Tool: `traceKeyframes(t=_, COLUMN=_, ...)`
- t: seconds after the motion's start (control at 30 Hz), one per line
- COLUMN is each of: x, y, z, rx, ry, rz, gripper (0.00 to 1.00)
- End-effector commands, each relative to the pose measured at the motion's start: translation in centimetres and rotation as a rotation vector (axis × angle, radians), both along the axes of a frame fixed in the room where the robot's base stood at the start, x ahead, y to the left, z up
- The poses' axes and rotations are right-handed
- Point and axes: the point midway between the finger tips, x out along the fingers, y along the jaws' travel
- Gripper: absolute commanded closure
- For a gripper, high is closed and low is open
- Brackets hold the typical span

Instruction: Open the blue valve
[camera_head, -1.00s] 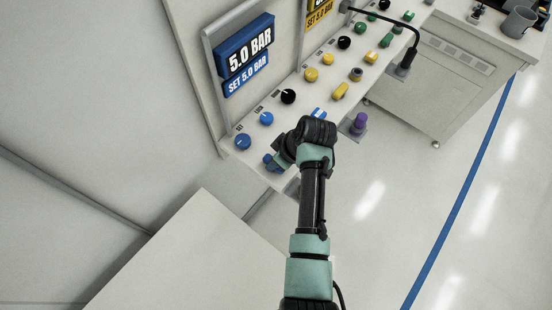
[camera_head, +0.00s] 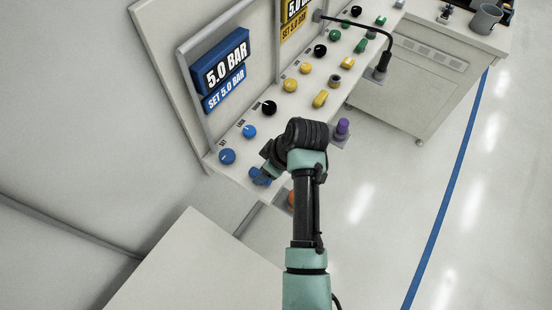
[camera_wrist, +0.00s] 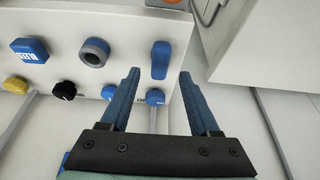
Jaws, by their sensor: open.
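The blue valve (camera_wrist: 160,60) is a long blue lever handle near the end of the panel in the wrist view. It stands lengthwise in the picture, roughly in line with my fingers. My gripper (camera_wrist: 158,73) is open, with one blue finger on each side of the lever's lower part in the picture. I see no clear contact, and cannot tell how deep the fingers reach. In the head view my gripper (camera_head: 265,172) is over the panel's near left corner. Blue shows there, but I cannot separate finger from lever.
A blue knob (camera_wrist: 155,97) sits close to the fingers, with another blue knob (camera_wrist: 109,92) and a grey-blue ring (camera_wrist: 94,52) beside it. A blue display (camera_head: 222,68) reads 5.0 BAR. An orange part (camera_head: 290,200) shows below the panel edge. The floor at right is clear.

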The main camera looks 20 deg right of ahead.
Motion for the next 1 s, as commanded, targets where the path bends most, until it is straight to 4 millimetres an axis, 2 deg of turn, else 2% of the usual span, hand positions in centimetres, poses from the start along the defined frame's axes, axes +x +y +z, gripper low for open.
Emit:
traceKeyframes(t=0.3, x=-2.0, y=-1.5, z=6.1, rx=-0.002, ry=-0.005, rz=-0.002, gripper=0.38)
traceKeyframes(t=0.43, x=-2.6, y=-1.9, z=7.7, rx=-0.001, ry=-0.003, rz=-0.002, gripper=0.38)
traceKeyframes(t=0.6, x=-2.9, y=-2.1, z=8.6, rx=-0.001, ry=-0.002, rz=-0.002, gripper=0.38)
traceKeyframes(t=1.0, x=-3.0, y=-2.1, z=8.6, rx=-0.001, ry=-0.001, rz=0.000, gripper=0.38)
